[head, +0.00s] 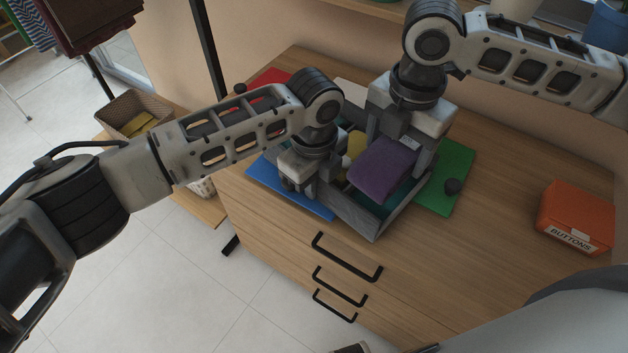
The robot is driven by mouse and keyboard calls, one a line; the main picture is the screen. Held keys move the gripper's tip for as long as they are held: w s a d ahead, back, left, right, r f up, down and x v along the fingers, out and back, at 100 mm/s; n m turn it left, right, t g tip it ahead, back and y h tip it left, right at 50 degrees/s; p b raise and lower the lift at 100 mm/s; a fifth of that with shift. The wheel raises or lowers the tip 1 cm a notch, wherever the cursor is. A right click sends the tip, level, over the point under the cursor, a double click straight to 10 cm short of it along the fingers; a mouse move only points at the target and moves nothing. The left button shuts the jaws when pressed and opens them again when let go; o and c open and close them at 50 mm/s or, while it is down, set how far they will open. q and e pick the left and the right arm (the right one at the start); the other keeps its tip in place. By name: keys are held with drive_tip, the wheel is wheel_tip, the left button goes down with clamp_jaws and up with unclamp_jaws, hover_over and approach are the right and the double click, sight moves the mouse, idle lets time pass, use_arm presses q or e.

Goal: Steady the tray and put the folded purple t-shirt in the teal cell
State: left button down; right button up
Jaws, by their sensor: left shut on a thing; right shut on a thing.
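The folded purple t-shirt (383,170) is in my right gripper (400,147), tilted, over the near right part of the tray. The grey tray (347,214) sits on the wooden dresser top. The teal cell (369,203) shows in part below and around the shirt; the shirt hides the rest of it. I cannot tell whether the shirt touches the tray. My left gripper (302,187) is shut on the tray's left wall; its fingertips are partly hidden.
A blue mat (285,192), a green mat (457,172) and a red mat (268,78) lie around the tray. An orange buttons box (577,217) stands at right. The dresser top between is clear.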

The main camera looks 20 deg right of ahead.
idle(0.3)
use_arm(q)
drive_tip(key=c, duration=1.5)
unclamp_jaws()
wheel_tip(320, 180, up, 12)
drive_tip(key=shift+r, duration=0.1)
drive_tip(key=shift+s, duration=0.1)
use_arm(e)
drive_tip(key=shift+s, duration=0.1)
